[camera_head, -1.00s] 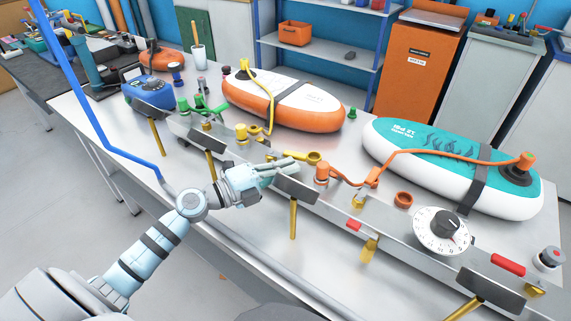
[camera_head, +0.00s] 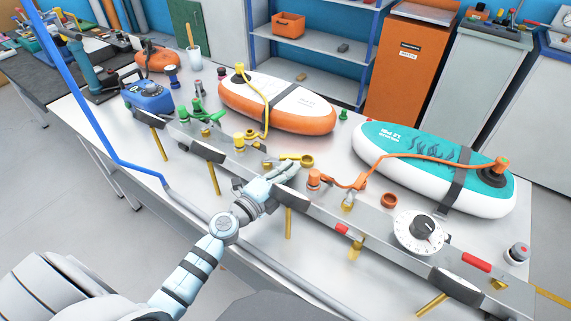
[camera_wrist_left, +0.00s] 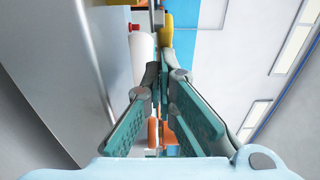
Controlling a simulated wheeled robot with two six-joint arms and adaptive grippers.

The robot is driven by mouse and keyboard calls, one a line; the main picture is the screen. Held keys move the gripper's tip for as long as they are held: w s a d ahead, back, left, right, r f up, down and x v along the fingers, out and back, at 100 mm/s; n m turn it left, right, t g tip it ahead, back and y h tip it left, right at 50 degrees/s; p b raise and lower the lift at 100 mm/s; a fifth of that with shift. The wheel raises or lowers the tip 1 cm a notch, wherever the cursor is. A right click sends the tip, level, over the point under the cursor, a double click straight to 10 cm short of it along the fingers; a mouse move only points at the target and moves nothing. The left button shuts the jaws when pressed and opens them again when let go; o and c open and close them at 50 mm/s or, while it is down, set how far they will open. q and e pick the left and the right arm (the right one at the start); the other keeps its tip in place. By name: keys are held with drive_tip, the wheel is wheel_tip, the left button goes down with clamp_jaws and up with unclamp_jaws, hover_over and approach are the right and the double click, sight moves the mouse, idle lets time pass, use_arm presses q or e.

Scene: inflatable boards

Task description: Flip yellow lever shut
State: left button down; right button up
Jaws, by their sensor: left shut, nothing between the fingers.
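The yellow lever (camera_head: 306,160) is on the metal manifold rail, right of a yellow fitting (camera_head: 240,139). Its round end points right, and part of its bar shows behind my left fingers. My left gripper (camera_head: 288,168) is shut and empty, with its fingertips close beside the lever on the near side. I cannot tell whether they touch it. In the left wrist view, the teal fingers (camera_wrist_left: 163,78) are closed together, and a yellow part (camera_wrist_left: 166,30) shows just beyond their tips. My right gripper is not in view.
The metal rail (camera_head: 330,213) runs along the bench, with an orange valve (camera_head: 314,178) and a dial (camera_head: 421,230) to the right. An orange-white board (camera_head: 290,118) and a teal board (camera_head: 400,150) lie behind. A blue pump (camera_head: 149,97) stands at left.

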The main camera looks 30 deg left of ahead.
use_arm(q)
drive_tip(key=shift+w, duration=0.35)
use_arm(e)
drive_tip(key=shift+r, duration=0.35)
use_arm(q)
drive_tip(key=shift+w, duration=0.1)
drive_tip(key=v, duration=0.7)
drive_tip(key=shift+s, duration=0.25)
drive_tip(key=shift+f, duration=0.1)
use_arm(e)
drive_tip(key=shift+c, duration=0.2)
